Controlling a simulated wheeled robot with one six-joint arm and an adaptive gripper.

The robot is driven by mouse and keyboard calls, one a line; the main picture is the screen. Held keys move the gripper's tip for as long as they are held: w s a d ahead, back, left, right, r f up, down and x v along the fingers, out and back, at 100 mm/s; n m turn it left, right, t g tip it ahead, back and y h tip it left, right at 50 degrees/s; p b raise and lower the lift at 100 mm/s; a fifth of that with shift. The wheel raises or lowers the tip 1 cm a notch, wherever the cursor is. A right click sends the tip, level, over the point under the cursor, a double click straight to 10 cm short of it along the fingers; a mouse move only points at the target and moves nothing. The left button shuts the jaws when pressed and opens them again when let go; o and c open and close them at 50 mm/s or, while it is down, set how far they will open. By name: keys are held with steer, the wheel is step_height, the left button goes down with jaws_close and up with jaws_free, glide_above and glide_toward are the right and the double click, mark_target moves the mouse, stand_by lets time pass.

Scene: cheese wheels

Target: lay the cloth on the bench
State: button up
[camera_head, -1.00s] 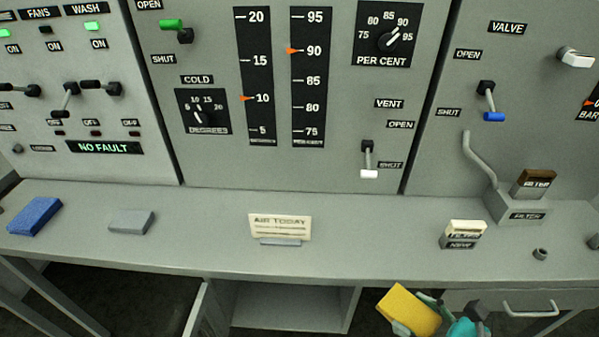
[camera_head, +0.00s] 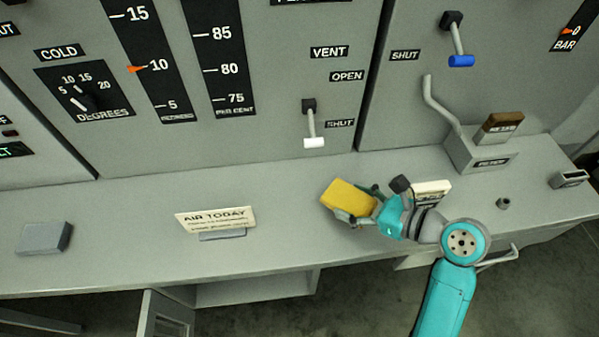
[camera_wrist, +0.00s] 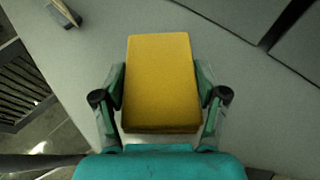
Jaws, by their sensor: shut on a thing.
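The cloth is a yellow, block-like piece (camera_head: 349,197) held in my gripper (camera_head: 357,206). In the wrist view the yellow cloth (camera_wrist: 161,80) lies between the two fingers of my gripper (camera_wrist: 163,88), which press on its left and right sides. The grey bench (camera_head: 130,225) runs across the head view below the panel. My gripper and the cloth are over the bench, right of the middle; whether the cloth touches the top I cannot tell.
An "AIR TODAY" card (camera_head: 216,218) stands left of the cloth. A grey block (camera_head: 44,238) lies further left. A pale labelled box (camera_head: 432,190) is just behind my wrist, and a filter housing (camera_head: 478,154) is at right. Bare bench lies between card and cloth.

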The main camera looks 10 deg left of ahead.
glide_above(308, 188)
steer(key=shift+a+f, duration=0.3)
steer(key=shift+d+f, duration=0.1)
steer(key=shift+f, duration=1.35)
steer(key=shift+f, duration=0.15)
steer(key=o, duration=1.1)
steer(key=shift+o, duration=0.2)
steer(key=shift+d+r, duration=0.2)
steer(key=shift+r, duration=0.05)
steer(key=v, duration=1.1)
steer(key=shift+s+d+r, duration=0.1)
steer(key=shift+s+d, duration=0.05)
steer(key=shift+d, duration=0.05)
